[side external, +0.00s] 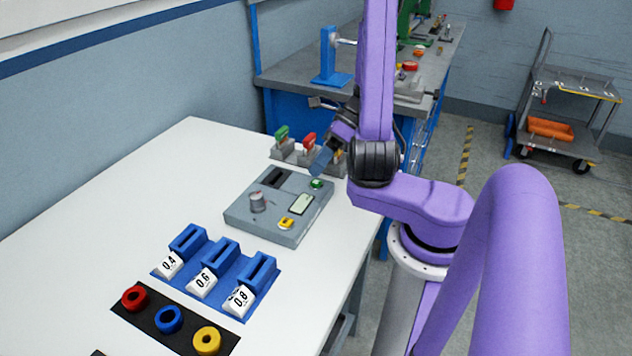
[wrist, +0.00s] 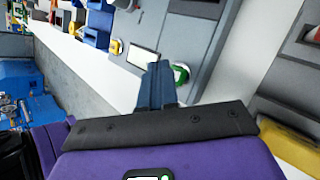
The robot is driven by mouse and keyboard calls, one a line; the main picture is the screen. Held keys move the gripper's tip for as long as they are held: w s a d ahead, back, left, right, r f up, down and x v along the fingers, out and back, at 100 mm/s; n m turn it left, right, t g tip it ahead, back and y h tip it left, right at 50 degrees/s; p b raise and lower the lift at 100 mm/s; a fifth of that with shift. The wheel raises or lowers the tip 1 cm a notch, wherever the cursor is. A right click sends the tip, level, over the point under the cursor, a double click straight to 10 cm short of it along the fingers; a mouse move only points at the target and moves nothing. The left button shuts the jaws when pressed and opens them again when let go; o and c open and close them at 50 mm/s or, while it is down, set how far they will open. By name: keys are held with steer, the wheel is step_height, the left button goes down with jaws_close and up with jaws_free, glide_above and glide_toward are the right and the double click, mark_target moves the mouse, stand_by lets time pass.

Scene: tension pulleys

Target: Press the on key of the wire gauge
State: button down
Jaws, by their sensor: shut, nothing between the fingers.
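The wire gauge (side external: 262,228) is a grey box on the white table, with a display (side external: 301,204), a green key (side external: 316,184), a yellow key (side external: 287,223) and a round metal knob (side external: 257,201). My gripper (side external: 318,168) is shut and empty, its blue fingertips close over the green key; I cannot tell whether they touch it. In the wrist view, the fingertips (wrist: 155,70) are just left of the green key (wrist: 181,73) and partly cover it. The gauge's display (wrist: 141,57) and yellow key (wrist: 116,46) also show there.
Small holders with green (side external: 282,134) and red (side external: 309,141) handled items stand behind the gauge, near my gripper. A blue slotted rack (side external: 217,262) and a black strip (side external: 174,323) with red, blue and yellow rings lie nearer the camera. The table's left side is clear.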

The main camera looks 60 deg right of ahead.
mark_target(318, 180)
steer(key=shift+r, duration=0.1)
steer(key=shift+r, duration=2.4)
steer(key=a+n+g+h, duration=0.4)
steer(key=a+n+g, duration=0.3)
steer(key=n, duration=1.1)
steer(key=s+a+r+n+t+h, duration=0.1)
steer(key=s+a+n, duration=0.3)
steer(key=n, duration=0.9)
steer(key=s+a+r+n+t+h, duration=0.2)
steer(key=s+a+n, duration=0.3)
steer(key=n, duration=0.8)
steer(key=s+h, duration=0.1)
steer(key=s, duration=0.2)
